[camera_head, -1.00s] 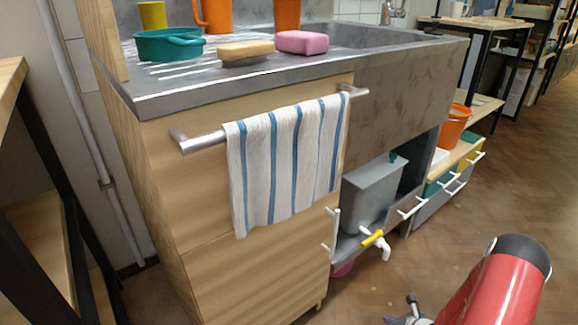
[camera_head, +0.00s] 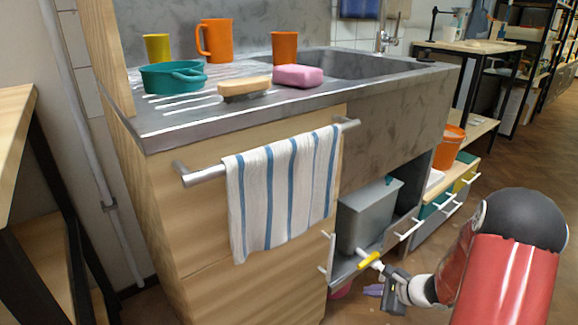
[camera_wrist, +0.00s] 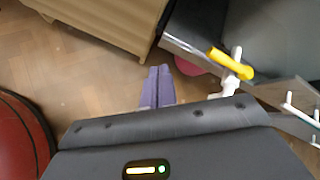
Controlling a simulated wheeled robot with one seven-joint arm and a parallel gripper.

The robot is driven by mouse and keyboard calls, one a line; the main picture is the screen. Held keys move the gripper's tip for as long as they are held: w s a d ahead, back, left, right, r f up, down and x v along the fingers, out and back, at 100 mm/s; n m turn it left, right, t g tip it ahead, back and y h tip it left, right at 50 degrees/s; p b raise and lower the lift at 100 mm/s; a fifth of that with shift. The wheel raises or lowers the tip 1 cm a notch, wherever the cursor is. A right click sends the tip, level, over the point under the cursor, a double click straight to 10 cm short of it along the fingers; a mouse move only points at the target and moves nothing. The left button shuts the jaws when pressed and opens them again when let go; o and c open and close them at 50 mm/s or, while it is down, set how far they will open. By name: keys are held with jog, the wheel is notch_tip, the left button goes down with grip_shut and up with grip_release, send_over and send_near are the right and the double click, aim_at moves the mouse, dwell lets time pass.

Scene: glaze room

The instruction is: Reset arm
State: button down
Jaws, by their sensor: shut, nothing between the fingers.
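My gripper (camera_head: 374,290) is low in front of the sink unit, near the floor, with the red arm link to its right. In the wrist view my gripper (camera_wrist: 159,72) has its two purple fingers side by side, shut with nothing between them, over the wooden floor. A white handle with a yellow piece (camera_head: 369,261) is just above and beside the gripper; the yellow piece also shows in the wrist view (camera_wrist: 232,63), right of the fingers. I cannot tell whether they touch.
A striped towel (camera_head: 285,190) hangs on the cabinet rail (camera_head: 203,176). A grey bin (camera_head: 366,217) stands under the sink. A teal pot (camera_head: 172,78), brush (camera_head: 245,88), pink sponge (camera_head: 298,76) and cups sit on the counter. Floor at right is open.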

jog(key=s+a+r+n+g+p, duration=0.1)
jog(key=s+a+r+n, duration=0.25)
jog(key=r, duration=0.35)
jog(key=s+a+r+n+g+h+p, duration=0.1)
jog(key=s+a+r+n, duration=0.25)
jog(key=r, duration=0.25)
jog(key=s+a+r+n+g+p, duration=0.1)
jog(key=s+a+r+n, duration=0.25)
jog(key=r, duration=0.35)
jog(key=s+d+r+n+t+h+p, duration=0.1)
jog(key=s+d+r+n+h+p, duration=0.2)
jog(key=s+r+n+h, duration=0.3)
jog(key=shift+s+r+n+t, duration=0.4)
jog(key=shift+s+r+n, duration=1.45)
jog(key=shift+s+r, duration=2.1)
jog(key=shift+s+f, duration=0.5)
